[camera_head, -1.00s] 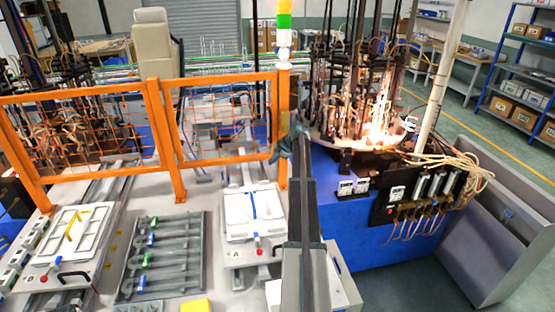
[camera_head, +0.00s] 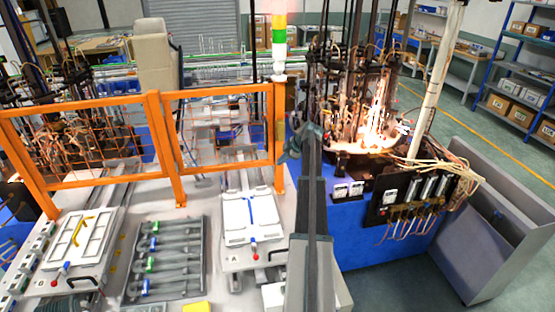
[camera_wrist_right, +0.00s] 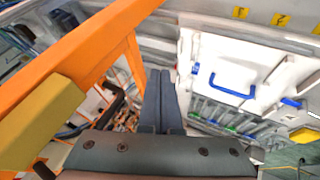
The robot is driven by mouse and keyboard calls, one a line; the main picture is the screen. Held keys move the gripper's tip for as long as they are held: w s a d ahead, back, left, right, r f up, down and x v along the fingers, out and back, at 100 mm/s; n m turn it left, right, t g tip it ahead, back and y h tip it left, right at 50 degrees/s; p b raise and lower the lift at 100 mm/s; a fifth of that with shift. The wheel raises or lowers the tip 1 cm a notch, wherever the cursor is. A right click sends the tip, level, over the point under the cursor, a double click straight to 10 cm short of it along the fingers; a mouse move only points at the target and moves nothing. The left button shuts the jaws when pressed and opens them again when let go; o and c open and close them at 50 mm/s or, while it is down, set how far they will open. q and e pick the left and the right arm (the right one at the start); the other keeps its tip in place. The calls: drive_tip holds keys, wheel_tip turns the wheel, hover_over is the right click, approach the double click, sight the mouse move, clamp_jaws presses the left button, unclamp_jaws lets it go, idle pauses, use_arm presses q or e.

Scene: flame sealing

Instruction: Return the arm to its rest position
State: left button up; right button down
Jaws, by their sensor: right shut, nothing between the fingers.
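My right arm reaches up the head view, right of the middle, with the right gripper (camera_head: 303,138) at its far end, in front of the flame machine (camera_head: 372,130). In the right wrist view the gripper's two fingers (camera_wrist_right: 161,100) lie together with nothing between them. The fingers are close to the orange fence (camera_head: 280,130), which also shows large in the right wrist view (camera_wrist_right: 90,52). My left gripper is not in the head view.
A white tray with a blue handle (camera_head: 250,218) and a grey rack of tubes (camera_head: 165,258) stand on the bench. A second white tray with a yellow handle (camera_head: 82,240) is at the left. A grey metal bin (camera_head: 490,220) stands at the right. Flames burn in the machine.

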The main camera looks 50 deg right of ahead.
idle(0.3)
